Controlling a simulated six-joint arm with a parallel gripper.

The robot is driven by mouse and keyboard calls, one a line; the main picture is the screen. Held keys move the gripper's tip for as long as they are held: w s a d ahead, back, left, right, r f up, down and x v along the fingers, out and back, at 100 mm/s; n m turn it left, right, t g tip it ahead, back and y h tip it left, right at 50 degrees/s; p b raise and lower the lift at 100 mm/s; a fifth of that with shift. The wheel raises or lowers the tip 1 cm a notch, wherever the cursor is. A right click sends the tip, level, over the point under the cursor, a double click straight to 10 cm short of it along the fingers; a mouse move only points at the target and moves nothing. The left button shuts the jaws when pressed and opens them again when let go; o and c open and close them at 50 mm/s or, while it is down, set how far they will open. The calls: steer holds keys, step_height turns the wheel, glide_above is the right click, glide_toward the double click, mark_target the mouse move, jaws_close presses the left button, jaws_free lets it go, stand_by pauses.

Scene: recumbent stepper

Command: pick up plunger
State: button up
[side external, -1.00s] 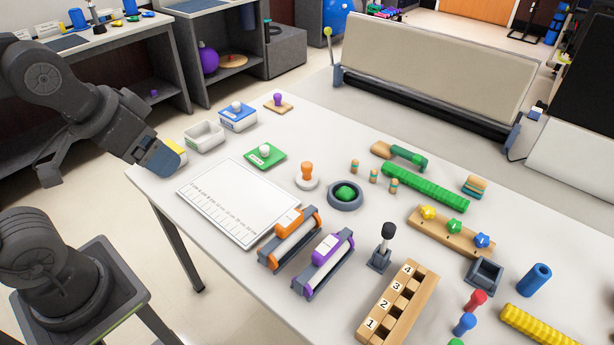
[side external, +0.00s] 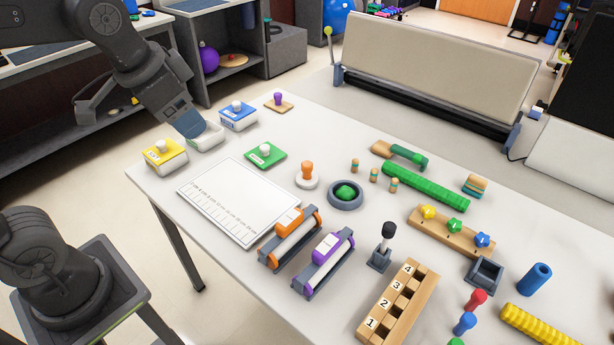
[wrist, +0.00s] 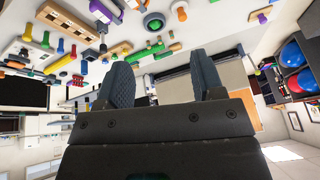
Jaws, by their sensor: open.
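No object is marked as the plunger. One candidate is an orange knob on a round white base (side external: 306,175), upright mid-table; it also shows in the wrist view (wrist: 181,11). Another is a black-topped post (side external: 388,232) standing in a small grey base, nearer the front. I cannot tell which is meant. My gripper (side external: 190,130) is at the table's left edge, over or beside a white open bin (side external: 208,138), well left of both. In the wrist view my gripper (wrist: 160,78) has its two fingers apart with nothing between them.
A yellow box (side external: 165,155), a blue box (side external: 238,117) and a green knobbed plate (side external: 265,154) lie near my gripper. A white ruled board (side external: 238,200), a grey ring dish (side external: 346,195) and two rollers (side external: 290,240) stand around mid-table. The table strip behind the green plate is fairly clear.

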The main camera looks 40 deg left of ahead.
steer(key=w+m+g, duration=0.1)
steer(key=w+m, duration=0.3)
steer(key=w, duration=0.7)
steer(key=m+g, duration=0.4)
steer(key=m, duration=0.7)
glide_above(307, 163)
step_height(307, 163, down, 21)
step_height(307, 163, down, 13)
steer(key=shift+s+d+f, duration=0.1)
steer(key=shift+f, duration=0.1)
steer(key=shift+c, duration=0.4)
steer(key=c, duration=1)
steer(key=shift+o, duration=0.2)
steer(key=shift+r, duration=0.15)
